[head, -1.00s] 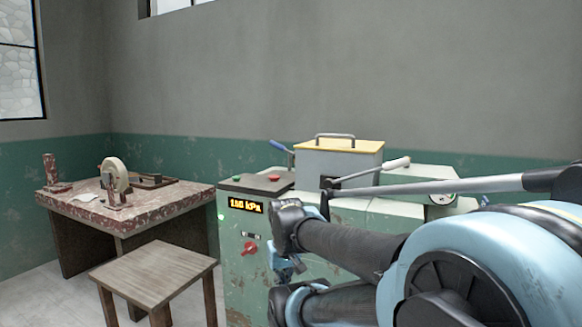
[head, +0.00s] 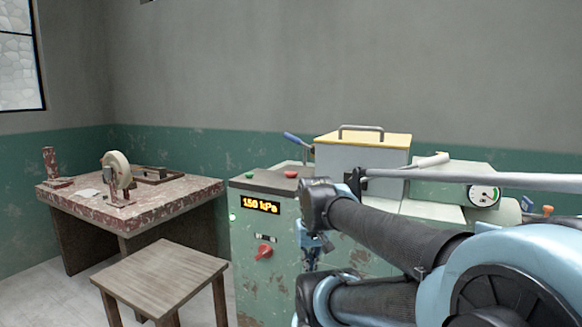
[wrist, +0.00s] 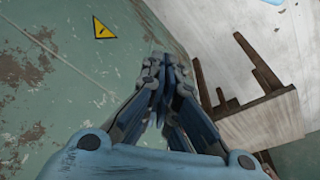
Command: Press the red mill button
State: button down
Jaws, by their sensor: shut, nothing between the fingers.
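The mill is a worn green machine (head: 240,290). On its dark top panel (head: 262,181) a small red button (head: 291,174) sits to the right of a green button (head: 249,175). A red rotary knob (head: 264,251) is on the front face, below an orange display reading about 150 kPa. My gripper (head: 312,262) hangs in front of the machine's front face, lower than the top panel and to the right of the red button. In the wrist view its fingers (wrist: 167,78) are together and empty, pointing down along the green face. No button shows in the wrist view.
A cream box with a yellow lid (head: 362,150), a lever and a gauge (head: 484,195) stand on the machine right of the buttons. A wooden stool (head: 160,275) stands front left. A red-topped table (head: 150,205) with tools is behind it. A yellow warning sign (wrist: 103,29) marks the face.

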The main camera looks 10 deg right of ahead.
jog(key=w+r+m+g, duration=0.1)
jog(key=w+r+m, duration=0.1)
jog(key=w+r, duration=0.7)
jog(key=w+r+m, duration=0.1)
jog(key=w+r, duration=0.6)
jog(key=r, duration=0.4)
notch_tip(320, 180, up, 16)
jog(key=f+m+g, duration=0.1)
jog(key=m, duration=0.3)
send_over(292, 172)
jog(key=shift+w+d+r, duration=0.15)
jog(key=shift+w+r, duration=0.1)
jog(key=shift+w, duration=0.1)
notch_tip(292, 172, down, 14)
jog(key=shift+f, duration=0.1)
